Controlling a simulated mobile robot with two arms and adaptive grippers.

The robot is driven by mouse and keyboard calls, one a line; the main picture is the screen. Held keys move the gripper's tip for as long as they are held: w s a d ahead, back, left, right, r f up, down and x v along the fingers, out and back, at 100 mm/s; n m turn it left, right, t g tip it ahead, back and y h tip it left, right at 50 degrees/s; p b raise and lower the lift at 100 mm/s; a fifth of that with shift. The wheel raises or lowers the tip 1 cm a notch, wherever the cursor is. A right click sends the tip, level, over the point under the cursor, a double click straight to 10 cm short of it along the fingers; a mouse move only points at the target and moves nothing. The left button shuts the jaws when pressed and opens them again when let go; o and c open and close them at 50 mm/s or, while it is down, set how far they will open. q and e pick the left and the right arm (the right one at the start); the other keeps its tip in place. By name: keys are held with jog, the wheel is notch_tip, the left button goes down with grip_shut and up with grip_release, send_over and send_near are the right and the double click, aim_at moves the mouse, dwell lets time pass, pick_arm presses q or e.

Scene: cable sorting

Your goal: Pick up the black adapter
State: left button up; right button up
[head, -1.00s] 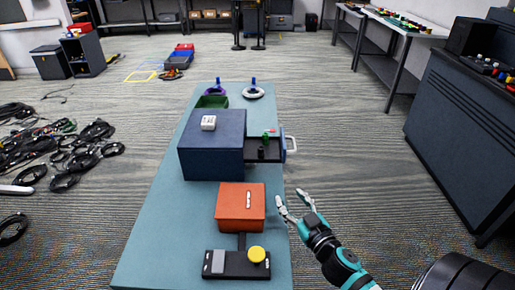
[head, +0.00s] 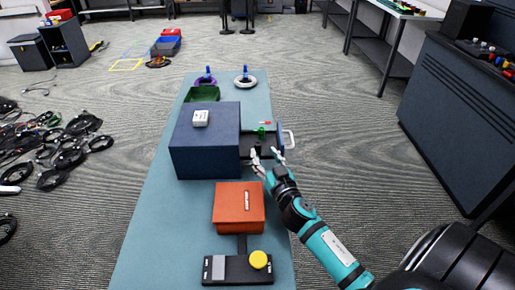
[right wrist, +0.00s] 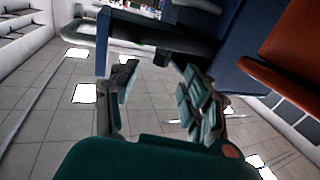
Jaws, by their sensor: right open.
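The open drawer (head: 246,151) sticks out from the right side of the dark blue box (head: 205,150) on the table. A small dark thing, probably the black adapter (head: 258,148), is in the drawer near a green piece (head: 261,132); my fingers partly hide it. My right gripper (head: 267,153) is open at the drawer's near edge, its fingers apart and pointing at the drawer. In the right wrist view the open fingers (right wrist: 155,90) show with nothing clearly between them, and a small dark shape lies beyond them. My left gripper is not seen.
An orange-red box (head: 238,207) and a black pad with a yellow button (head: 259,259) are in front of the blue box. A white block (head: 201,118) lies on the blue box. A green bin (head: 202,93) stands behind.

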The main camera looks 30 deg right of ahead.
aim_at(259, 146)
jog(key=shift+x, duration=3.05)
jog(key=shift+c, duration=0.4)
jog(key=shift+a, duration=0.1)
grip_shut()
